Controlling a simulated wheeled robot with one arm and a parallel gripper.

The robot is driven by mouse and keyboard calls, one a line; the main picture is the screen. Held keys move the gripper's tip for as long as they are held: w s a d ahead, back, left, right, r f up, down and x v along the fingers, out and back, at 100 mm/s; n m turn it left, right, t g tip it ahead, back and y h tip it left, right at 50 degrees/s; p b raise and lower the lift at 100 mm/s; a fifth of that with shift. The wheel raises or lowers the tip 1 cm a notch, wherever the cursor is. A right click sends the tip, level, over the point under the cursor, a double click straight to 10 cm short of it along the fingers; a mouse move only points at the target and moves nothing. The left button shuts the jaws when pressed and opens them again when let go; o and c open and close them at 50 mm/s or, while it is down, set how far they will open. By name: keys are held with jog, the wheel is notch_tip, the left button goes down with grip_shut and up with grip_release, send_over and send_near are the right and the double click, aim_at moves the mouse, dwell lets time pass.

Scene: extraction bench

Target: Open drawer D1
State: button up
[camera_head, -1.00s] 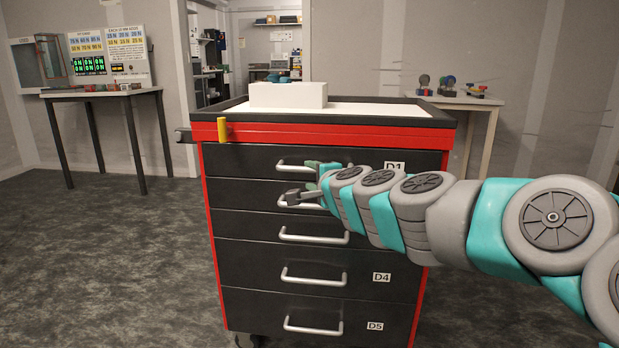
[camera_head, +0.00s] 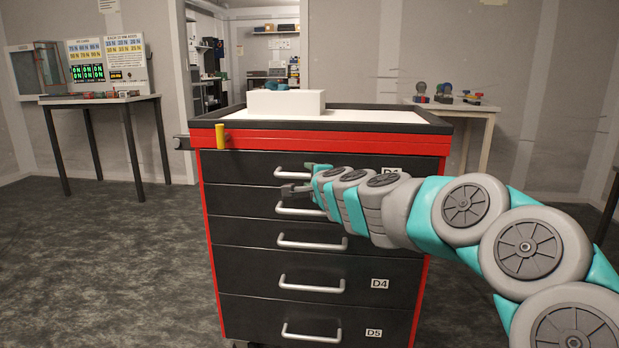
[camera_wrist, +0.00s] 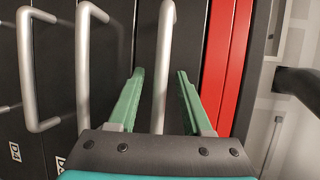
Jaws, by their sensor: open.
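Drawer D1 (camera_head: 240,166) is the top drawer of the black and red cabinet and looks shut. Its silver bar handle (camera_head: 291,175) is partly hidden by my arm, and its label is partly covered. My gripper (camera_head: 298,178) is in front of the cabinet front, at the top handles. In the wrist view, my gripper (camera_wrist: 160,75) is open, with two green fingers pointing at the drawer front. The D1 handle (camera_wrist: 166,40) runs between the fingers, with a gap on each side. I cannot tell whether the fingertips reach past the bar.
Lower drawers with similar handles sit below, including D4 (camera_head: 313,284) and D5 (camera_head: 311,332). A white box (camera_head: 287,103) stands on the cabinet top. A yellow piece (camera_head: 220,136) is on the red upper edge. Side tables stand left (camera_head: 100,98) and right (camera_head: 470,107). The floor at left is clear.

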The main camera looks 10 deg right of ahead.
jog(key=shift+c, duration=0.2)
grip_shut()
dwell(1.3)
